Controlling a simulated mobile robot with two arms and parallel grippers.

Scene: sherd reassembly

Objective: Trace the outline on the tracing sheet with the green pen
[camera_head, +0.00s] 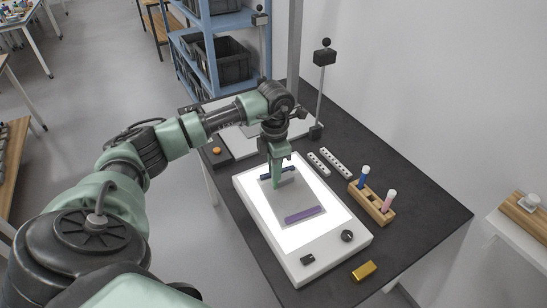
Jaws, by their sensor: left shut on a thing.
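My left gripper (276,167) reaches down over the far part of the lit tracing box (334,252). It is shut on a slim green thing, the green pen (276,181), whose lower end is at or just above the sheet; I cannot tell if it touches. The tracing sheet (270,209) looks grey on the glowing white surface. A purple strip (302,215) lies across its near end, and another dark purple strip (265,176) shows at its far end, partly hidden by the gripper. The outline itself is too faint to make out. My right gripper is not in view.
A wooden pen holder (371,203) right of the box holds a blue pen (364,174) and a pink pen (389,199). Two white perforated strips (335,162) and a gold block (364,271) lie on the dark table (425,215). A black-topped stand (320,95) rises behind.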

